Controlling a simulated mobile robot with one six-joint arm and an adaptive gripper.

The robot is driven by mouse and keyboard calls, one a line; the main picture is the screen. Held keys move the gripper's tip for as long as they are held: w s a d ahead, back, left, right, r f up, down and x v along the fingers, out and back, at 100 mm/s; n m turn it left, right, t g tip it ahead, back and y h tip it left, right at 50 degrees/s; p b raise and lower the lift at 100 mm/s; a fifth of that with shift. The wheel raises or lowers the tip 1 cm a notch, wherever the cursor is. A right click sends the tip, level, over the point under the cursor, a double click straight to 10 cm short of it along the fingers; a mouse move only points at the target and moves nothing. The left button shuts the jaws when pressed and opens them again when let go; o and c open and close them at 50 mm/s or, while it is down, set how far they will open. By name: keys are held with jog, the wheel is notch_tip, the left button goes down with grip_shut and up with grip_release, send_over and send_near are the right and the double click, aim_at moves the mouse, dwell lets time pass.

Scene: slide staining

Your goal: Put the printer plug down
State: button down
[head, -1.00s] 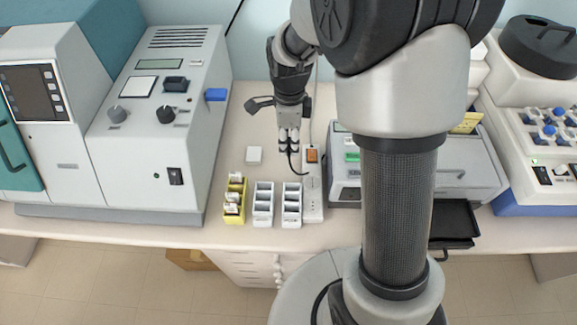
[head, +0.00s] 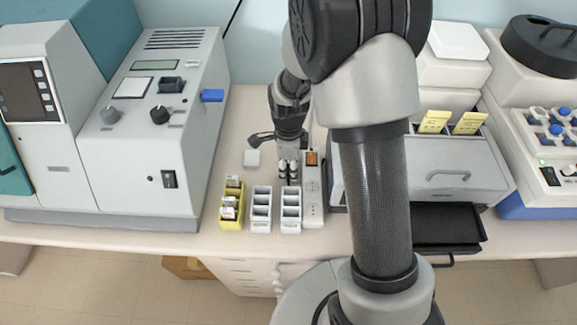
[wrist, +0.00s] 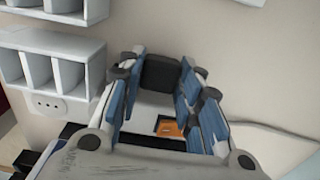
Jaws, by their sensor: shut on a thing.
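The black printer plug (wrist: 160,72) is between the blue-padded fingers of my gripper (wrist: 160,95) in the wrist view. My gripper is shut on it. In the head view my gripper (head: 288,172) points down, low over the bench, just left of the white power strip (head: 313,205) and behind the white racks. The plug cannot be made out there. The strip's orange switch (head: 311,158) also shows between the fingers in the wrist view (wrist: 168,127). I cannot tell whether the plug touches the bench. A dark cord (wrist: 270,130) runs off to the right in the wrist view.
Two white racks (head: 262,222) (head: 291,222) and a yellow rack (head: 232,222) with slides stand in front of my gripper. The slide printer (head: 440,160) stands right of the strip. A large grey machine (head: 150,145) is at the left.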

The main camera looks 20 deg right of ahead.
jog(key=shift+f+b, duration=0.45)
jog(key=shift+f, duration=0.2)
jog(key=c, duration=1.1)
grip_release()
jog(key=shift+r, duration=0.15)
notch_tip(320, 180, up, 13)
jog(key=p, duration=0.4)
jog(key=s+r+n+t, duration=0.2)
jog(key=s+r+n, duration=0.75)
jog(key=r, duration=0.35)
jog(key=s+r+n+t, duration=0.1)
jog(key=s+n, duration=0.3)
jog(key=s+r+n, duration=0.1)
jog(key=s+n, duration=0.3)
jog(key=s+r+n+t, duration=0.1)
jog(key=s+n, duration=0.3)
jog(key=shift+r+t, duration=0.3)
jog(key=shift+r, duration=0.1)
jog(key=shift+w, duration=0.1)
